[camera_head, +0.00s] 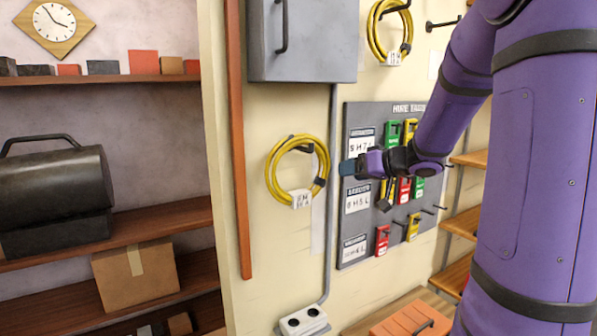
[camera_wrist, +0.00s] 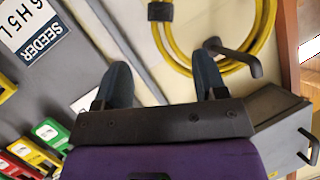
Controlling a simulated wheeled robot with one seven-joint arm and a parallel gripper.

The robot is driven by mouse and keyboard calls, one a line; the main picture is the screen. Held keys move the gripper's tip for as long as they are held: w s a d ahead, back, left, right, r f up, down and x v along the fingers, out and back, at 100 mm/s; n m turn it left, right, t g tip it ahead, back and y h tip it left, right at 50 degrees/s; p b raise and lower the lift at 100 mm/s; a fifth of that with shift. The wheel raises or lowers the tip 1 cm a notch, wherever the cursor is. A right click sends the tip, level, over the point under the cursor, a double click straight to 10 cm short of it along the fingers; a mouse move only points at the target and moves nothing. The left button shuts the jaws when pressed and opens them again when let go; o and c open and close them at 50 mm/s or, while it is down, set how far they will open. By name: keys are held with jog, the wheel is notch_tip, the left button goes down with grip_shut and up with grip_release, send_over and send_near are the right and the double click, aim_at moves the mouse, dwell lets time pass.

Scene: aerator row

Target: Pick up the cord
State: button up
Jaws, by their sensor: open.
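A yellow coiled cord (camera_head: 269,180) hangs on a dark hook on the cream wall, left of the grey conduit, with a white tag (camera_head: 300,199) at its bottom. A second yellow cord (camera_head: 373,35) hangs higher, right of the grey cabinet, with its own white tag. My gripper (camera_head: 347,167) is open and empty, to the right of the lower cord, pointing left. In the wrist view, the two blue fingers of my gripper (camera_wrist: 163,75) stand apart. A yellow cord (camera_wrist: 268,20) on a dark hook (camera_wrist: 240,57) shows beyond them, apart from the fingers.
A grey board (camera_head: 352,112) with labels and red, green and yellow tags is right of the conduit (camera_head: 331,220). A grey cabinet (camera_head: 330,45) is above. A white socket box (camera_head: 303,322) and orange case (camera_head: 410,322) are below. Shelves (camera_head: 120,235) stand left.

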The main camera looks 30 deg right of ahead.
aim_at(327, 176)
jog(key=shift+x, duration=5.35)
jog(key=shift+a+r, duration=0.1)
jog(key=shift+a, duration=0.1)
grip_shut()
